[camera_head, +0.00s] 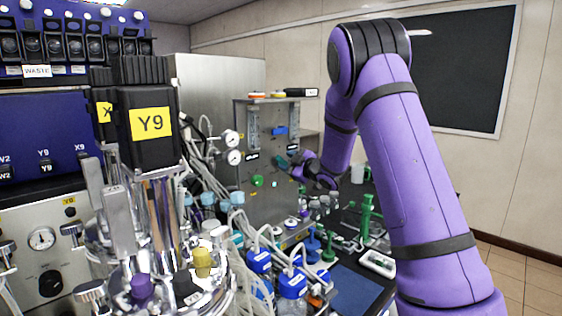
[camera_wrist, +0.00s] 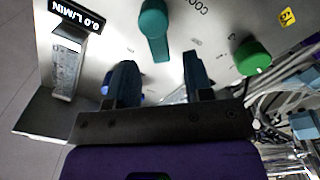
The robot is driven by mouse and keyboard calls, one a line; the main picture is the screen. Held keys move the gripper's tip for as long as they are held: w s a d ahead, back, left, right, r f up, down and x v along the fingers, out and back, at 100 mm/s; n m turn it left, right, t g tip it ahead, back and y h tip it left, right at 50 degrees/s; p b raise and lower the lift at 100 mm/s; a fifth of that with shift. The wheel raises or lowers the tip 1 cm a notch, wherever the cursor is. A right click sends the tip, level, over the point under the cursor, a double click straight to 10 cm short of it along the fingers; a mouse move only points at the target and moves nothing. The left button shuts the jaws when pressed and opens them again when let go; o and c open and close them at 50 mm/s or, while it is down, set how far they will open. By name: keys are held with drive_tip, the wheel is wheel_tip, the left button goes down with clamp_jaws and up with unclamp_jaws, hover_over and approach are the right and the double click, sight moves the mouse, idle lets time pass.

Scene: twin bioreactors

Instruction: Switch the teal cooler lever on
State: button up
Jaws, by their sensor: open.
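The teal cooler lever (camera_wrist: 154,30) is at the top middle of the wrist view, on a grey panel beside partly visible "COO" lettering that appears upside down. Its rounded end points down in the picture, toward the gap between my fingers. My gripper (camera_wrist: 160,63) is open, with its two dark fingers apart and nothing between them. The lever appears just beyond the fingertips; I cannot tell whether they touch. In the head view, the lever (camera_head: 282,162) is a small teal shape at the panel's right side, with my gripper (camera_head: 295,163) close beside it.
A green knob (camera_wrist: 252,57) sits right of the lever in the wrist view. A flow meter (camera_wrist: 66,68) with a "0.0 L/MIN" display is at left. In the head view, gauges (camera_head: 232,147), tubing and blue-capped bottles (camera_head: 293,283) crowd the panel's left and front.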

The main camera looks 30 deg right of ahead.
sight(281, 159)
drive_tip(key=shift+x, duration=1.75)
clamp_jaws()
drive_tip(key=shift+w+d+r+m, duration=0.15)
drive_tip(key=shift+d+m, duration=0.25)
drive_tip(key=shift+m, duration=1.1)
drive_tip(key=shift+w+d+r+m, duration=0.15)
drive_tip(key=shift+d+m, duration=0.2)
drive_tip(key=shift+m, duration=1.15)
drive_tip(key=shift+w+d+r+m, duration=0.15)
drive_tip(key=shift+d+m, duration=0.25)
drive_tip(key=shift+m, duration=1.1)
drive_tip(key=shift+s, duration=0.1)
